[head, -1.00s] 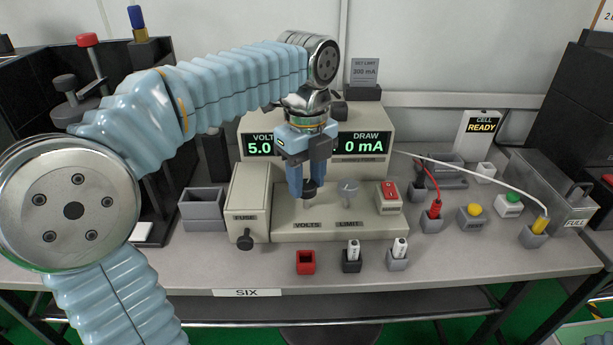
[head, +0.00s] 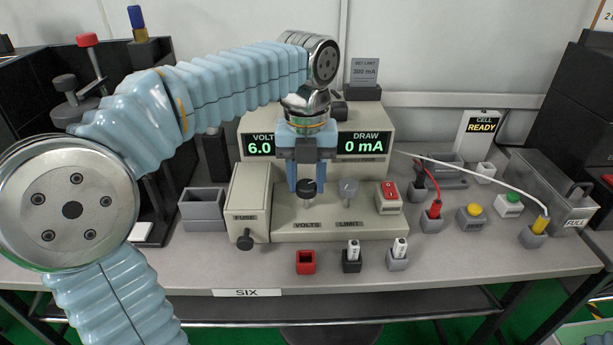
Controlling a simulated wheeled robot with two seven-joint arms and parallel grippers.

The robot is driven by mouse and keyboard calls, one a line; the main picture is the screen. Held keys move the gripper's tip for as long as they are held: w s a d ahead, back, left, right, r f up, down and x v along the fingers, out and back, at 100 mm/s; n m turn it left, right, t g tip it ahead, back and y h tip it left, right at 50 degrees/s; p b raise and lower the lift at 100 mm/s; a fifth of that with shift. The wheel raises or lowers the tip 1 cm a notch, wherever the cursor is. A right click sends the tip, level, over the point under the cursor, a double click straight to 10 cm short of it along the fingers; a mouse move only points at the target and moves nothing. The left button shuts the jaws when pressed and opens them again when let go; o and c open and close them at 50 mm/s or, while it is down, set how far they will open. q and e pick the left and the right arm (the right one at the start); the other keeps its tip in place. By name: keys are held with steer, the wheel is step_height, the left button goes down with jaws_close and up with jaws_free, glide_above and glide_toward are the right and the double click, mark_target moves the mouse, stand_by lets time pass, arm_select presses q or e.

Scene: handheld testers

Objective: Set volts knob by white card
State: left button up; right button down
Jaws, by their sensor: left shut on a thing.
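The black-topped VOLTS knob (head: 307,189) stands on the sloped front of the beige power supply (head: 385,229). My left gripper (head: 306,184) comes down from above and is shut on this knob. The volts display (head: 260,146) reads 6.0, its label partly hidden by my gripper. The draw display (head: 364,145) reads 0 mA. The white card (head: 247,293) on the table's front edge reads SIX. The grey LIMIT knob (head: 348,191) stands just right of my gripper. My right gripper is not in view.
A red rocker switch (head: 389,192) sits right of the LIMIT knob. The FUSE box (head: 249,200) stands close on the left. Several small sockets, including a red one (head: 305,262), stand in front. A grey card (head: 364,72) behind reads SET LIMIT 300 mA.

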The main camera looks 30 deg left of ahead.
mark_target(306, 184)
arm_select(q)
steer(key=shift+r, duration=0.1)
stand_by(0.3)
steer(key=o, duration=1.1)
steer(key=shift+c, duration=0.2)
step_height(306, 184, up, 14)
steer(key=shift+f, duration=0.2)
